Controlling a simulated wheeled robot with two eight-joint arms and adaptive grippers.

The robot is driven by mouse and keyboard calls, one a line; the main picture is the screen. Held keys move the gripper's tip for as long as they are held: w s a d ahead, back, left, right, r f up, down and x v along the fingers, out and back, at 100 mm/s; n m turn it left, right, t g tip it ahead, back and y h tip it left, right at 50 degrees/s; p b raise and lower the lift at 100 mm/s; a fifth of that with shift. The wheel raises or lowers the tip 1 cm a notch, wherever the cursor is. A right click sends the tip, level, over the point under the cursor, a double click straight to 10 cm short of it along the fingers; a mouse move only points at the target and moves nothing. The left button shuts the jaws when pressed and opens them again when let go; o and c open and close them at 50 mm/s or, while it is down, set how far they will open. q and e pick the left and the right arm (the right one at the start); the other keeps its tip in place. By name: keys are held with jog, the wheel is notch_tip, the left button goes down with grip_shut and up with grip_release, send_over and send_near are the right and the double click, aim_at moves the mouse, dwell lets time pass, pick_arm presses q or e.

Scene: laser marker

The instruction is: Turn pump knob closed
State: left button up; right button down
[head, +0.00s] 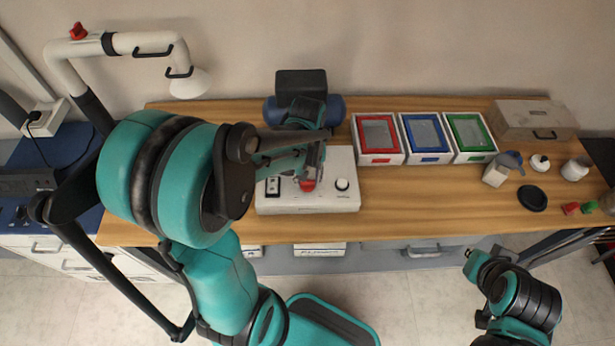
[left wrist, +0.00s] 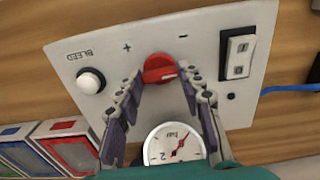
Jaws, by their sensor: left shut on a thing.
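The red pump knob (head: 308,185) is on the white control box (head: 340,201) in the middle of the bench. In the left wrist view the knob (left wrist: 158,68) shows a white pointer line and sits between the plus and minus marks on the panel (left wrist: 205,30). My left gripper (head: 309,176) reaches down onto the knob. In the left wrist view its fingers (left wrist: 163,78) are on both sides of the knob, shut on it. My right gripper (head: 473,258) is low at the right, away from the box; its fingers are too small to read.
A round gauge (left wrist: 174,143), the white BLEED button (left wrist: 91,80) and a rocker switch (left wrist: 238,56) surround the knob. A blue tank (head: 336,110) stands behind the box. Red (head: 378,157), blue (head: 427,155) and green (head: 473,155) framed bins stand to the right.

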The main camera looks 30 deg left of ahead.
pick_arm(q)
jog(key=n, duration=0.4)
jog(key=shift+n, duration=2.3)
jog(key=o, duration=1.2)
jog(key=shift+c, duration=0.2)
notch_tip(320, 180, up, 12)
